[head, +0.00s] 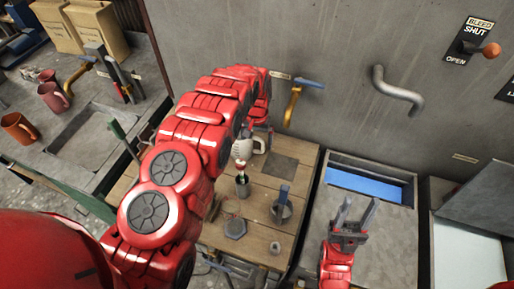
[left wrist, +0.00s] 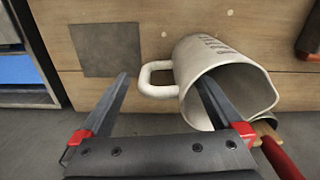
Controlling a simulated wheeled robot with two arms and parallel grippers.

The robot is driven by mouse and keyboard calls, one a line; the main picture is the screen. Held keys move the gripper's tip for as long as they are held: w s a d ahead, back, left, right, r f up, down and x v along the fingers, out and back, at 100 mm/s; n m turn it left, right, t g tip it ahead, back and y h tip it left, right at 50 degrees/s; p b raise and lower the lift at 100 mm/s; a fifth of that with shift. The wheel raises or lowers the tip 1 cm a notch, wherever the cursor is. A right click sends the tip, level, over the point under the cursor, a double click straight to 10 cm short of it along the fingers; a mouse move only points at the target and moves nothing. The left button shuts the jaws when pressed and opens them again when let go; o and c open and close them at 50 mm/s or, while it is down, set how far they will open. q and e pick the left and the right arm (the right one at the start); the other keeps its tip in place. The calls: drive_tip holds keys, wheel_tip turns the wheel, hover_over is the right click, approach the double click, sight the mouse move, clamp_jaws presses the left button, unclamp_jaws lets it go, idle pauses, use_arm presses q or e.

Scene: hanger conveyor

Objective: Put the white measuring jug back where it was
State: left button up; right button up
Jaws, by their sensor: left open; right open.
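The white measuring jug (left wrist: 192,58) shows in the left wrist view, with its mouth towards the camera and its handle on the left. In the head view the jug (head: 243,149) is on the wooden table, partly hidden by my left arm. My left gripper (left wrist: 163,78) is open around the handle's side: one finger is left of the handle, the other overlaps the jug's mouth. I cannot tell whether they touch. A dark square patch (left wrist: 106,49) lies on the table beside the jug. My right gripper (head: 359,207) is open and empty, over the grey sink unit.
A blue-handled tool (head: 282,205) and a hexagonal piece (head: 235,229) are nearer the front of the wooden table (head: 262,242). A yellow tap with a blue handle (head: 294,98) sticks out from the wall behind.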

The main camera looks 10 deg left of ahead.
use_arm(q)
wheel_tip(320, 180, up, 4)
drive_tip(key=shift+b, duration=0.8)
wheel_tip(320, 180, up, 3)
drive_tip(key=shift+r+p, duration=0.1)
drive_tip(key=shift+p, duration=1.1)
drive_tip(key=shift+s+r+p, duration=0.1)
drive_tip(key=shift+r+p, duration=0.2)
drive_tip(key=shift+p, duration=0.05)
drive_tip(key=shift+f, duration=0.1)
